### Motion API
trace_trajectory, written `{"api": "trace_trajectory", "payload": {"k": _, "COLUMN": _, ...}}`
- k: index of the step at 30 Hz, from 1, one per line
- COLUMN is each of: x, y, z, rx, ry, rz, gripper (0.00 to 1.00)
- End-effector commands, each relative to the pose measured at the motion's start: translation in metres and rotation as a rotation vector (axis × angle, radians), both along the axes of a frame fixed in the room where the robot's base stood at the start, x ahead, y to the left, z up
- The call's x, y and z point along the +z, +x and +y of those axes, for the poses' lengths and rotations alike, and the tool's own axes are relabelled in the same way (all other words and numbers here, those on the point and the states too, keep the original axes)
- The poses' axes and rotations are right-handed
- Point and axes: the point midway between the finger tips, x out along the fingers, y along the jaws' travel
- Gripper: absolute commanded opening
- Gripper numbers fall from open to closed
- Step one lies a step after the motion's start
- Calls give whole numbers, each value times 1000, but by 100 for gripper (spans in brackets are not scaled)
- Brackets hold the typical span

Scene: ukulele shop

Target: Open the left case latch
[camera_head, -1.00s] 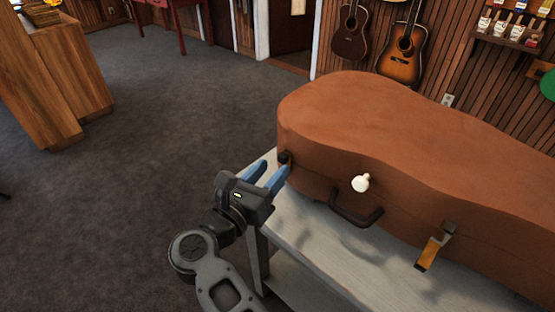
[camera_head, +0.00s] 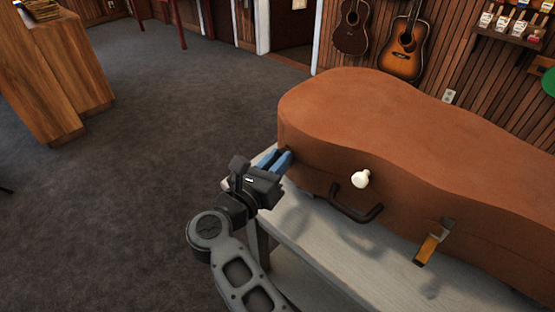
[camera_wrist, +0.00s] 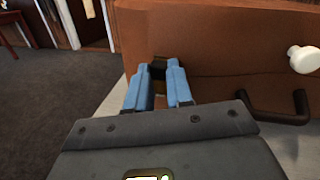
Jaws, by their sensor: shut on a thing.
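The brown guitar case (camera_head: 400,125) lies closed on a pale bench. My gripper (camera_head: 281,160) is at the left end of its front side, with its blue fingers closed in around the left latch. In the wrist view my gripper (camera_wrist: 158,82) has the left latch (camera_wrist: 157,70) between its fingers; a dark top and a yellowish part show in the gap. The fingers hide most of this latch in the head view. The right latch (camera_head: 432,243) has an orange-yellow flap that hangs down and stands out from the case.
A dark handle (camera_head: 356,208) and a white knob (camera_head: 361,179) stick out from the case front, right of my gripper. The grey-white bench (camera_head: 350,255) has bare room before the case. A wooden counter (camera_head: 60,80) stands far left; open carpet lies between.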

Motion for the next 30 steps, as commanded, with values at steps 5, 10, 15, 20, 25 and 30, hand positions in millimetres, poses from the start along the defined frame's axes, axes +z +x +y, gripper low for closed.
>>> {"api": "trace_trajectory", "payload": {"k": 5, "x": 0, "y": 0, "z": 0, "rx": 0, "ry": 0, "rz": 0, "gripper": 0}}
{"api": "trace_trajectory", "payload": {"k": 10, "x": -2, "y": 0, "z": 0, "rx": 1, "ry": -4, "rz": -5, "gripper": 0}}
{"api": "trace_trajectory", "payload": {"k": 15, "x": -6, "y": -1, "z": 1, "rx": 1, "ry": -21, "rz": -28, "gripper": 0}}
{"api": "trace_trajectory", "payload": {"k": 20, "x": -12, "y": -4, "z": 3, "rx": 0, "ry": -57, "rz": -74, "gripper": 0}}
{"api": "trace_trajectory", "payload": {"k": 25, "x": -18, "y": -7, "z": 5, "rx": -1, "ry": -109, "rz": -144, "gripper": 0}}
{"api": "trace_trajectory", "payload": {"k": 30, "x": -23, "y": -9, "z": 7, "rx": 0, "ry": -170, "rz": -222, "gripper": 0}}
